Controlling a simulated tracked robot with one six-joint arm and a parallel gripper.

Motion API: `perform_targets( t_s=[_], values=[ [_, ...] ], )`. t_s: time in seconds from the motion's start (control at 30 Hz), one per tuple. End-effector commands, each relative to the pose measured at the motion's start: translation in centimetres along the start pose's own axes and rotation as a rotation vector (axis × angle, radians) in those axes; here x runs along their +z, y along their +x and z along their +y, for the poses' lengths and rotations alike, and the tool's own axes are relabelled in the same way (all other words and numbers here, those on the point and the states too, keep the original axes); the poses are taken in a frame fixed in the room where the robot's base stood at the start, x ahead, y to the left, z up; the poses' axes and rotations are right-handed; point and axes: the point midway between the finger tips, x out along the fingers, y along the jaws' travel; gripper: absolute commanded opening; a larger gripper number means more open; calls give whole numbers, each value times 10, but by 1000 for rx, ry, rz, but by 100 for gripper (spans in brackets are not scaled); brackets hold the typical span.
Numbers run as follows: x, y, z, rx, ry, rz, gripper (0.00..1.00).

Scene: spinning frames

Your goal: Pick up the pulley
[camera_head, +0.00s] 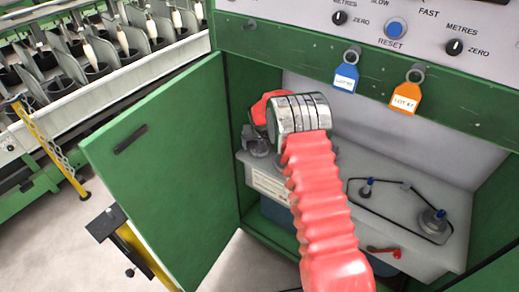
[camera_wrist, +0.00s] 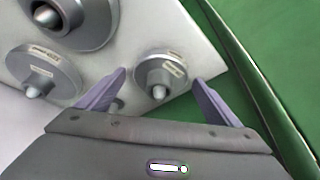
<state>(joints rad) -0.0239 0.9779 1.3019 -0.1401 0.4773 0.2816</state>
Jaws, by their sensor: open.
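In the wrist view, a small grey pulley (camera_wrist: 161,76) with a pale label and a light centre tip lies near the corner of a pale shelf. My gripper (camera_wrist: 160,80) is open, with one finger at each side of this pulley in the picture. I cannot tell whether the fingers touch it. A second labelled pulley (camera_wrist: 40,75) and a larger one (camera_wrist: 85,22) lie to the left. In the head view, a grey pulley (camera_head: 257,141) shows partly at the shelf's left end.
The shelf (camera_head: 262,181) is inside a green cabinet with its door (camera_head: 160,165) open at left. A belt runs around a wheel (camera_head: 434,220) at right. Blue (camera_head: 346,77) and orange (camera_head: 405,98) tags hang above. A red handle (camera_head: 384,252) sits low.

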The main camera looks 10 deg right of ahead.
Motion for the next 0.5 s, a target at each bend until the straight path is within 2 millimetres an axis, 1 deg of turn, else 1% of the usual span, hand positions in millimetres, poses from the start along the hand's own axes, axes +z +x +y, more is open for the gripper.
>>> perform_targets(
  t_s=[0.1, 0.13, 0.5],
  values=[
    [0, 0, 0, 0, 0, 0, 86],
    [0, 0, 0, 0, 0, 0, 85],
    [0, 0, 0, 0, 0, 0, 59]
  ],
)
